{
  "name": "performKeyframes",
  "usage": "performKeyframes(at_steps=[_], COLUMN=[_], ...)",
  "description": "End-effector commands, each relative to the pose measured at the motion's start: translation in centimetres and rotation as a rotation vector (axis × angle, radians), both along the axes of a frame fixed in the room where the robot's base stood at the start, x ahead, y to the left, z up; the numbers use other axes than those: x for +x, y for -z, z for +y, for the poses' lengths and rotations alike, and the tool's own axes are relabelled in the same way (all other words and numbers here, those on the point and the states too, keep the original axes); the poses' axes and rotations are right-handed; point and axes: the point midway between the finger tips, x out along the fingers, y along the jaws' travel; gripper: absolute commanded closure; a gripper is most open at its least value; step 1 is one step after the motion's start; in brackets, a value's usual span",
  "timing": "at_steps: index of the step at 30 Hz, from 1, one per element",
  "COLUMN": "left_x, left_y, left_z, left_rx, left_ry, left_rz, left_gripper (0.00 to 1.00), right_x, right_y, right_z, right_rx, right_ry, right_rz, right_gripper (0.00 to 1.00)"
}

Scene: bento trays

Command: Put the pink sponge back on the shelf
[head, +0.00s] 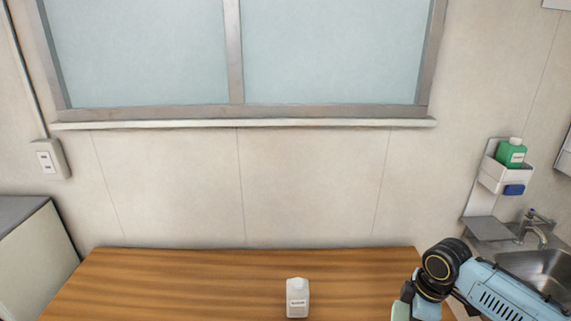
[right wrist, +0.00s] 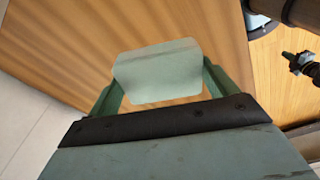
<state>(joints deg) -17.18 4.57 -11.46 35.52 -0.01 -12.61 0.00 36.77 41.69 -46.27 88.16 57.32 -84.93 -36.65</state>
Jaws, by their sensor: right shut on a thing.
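No pink sponge shows in either view. In the right wrist view my right gripper (right wrist: 160,82) is shut on a pale grey-green block (right wrist: 157,70), one finger at each side; what the block is I cannot tell. In the head view my right gripper (head: 404,306) is at the bottom edge, over the table's right part, mostly cut off and hidden by the wrist. My left gripper is not in view.
A metal sink (head: 535,268) with a tap (head: 535,226) lies below the shelf. A grey ledge (head: 489,229) is beside the tap. The table's left side is clear.

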Motion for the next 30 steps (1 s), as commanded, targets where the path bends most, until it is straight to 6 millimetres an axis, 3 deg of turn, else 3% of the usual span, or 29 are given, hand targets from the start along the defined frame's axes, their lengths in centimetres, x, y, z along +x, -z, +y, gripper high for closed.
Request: performKeyframes(at_steps=[1, 15, 24, 30], left_x=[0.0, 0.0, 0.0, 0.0], left_y=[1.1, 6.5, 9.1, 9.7], left_z=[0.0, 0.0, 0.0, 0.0], left_rx=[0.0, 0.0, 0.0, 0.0], left_ry=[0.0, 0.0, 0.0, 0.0], left_rz=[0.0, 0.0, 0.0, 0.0], left_gripper=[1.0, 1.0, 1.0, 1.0], right_x=[0.1, -1.5, -3.4, -4.0], right_y=[0.0, -3.6, -5.1, -5.6], right_z=[0.8, 5.9, 7.6, 7.9], right_rx=[0.001, 0.001, 0.001, -0.001], right_ry=[0.058, 0.704, 1.061, 1.168], right_rz=[-0.005, -0.006, -0.002, -0.001], right_gripper=[0.36, 0.36, 0.36, 0.36])
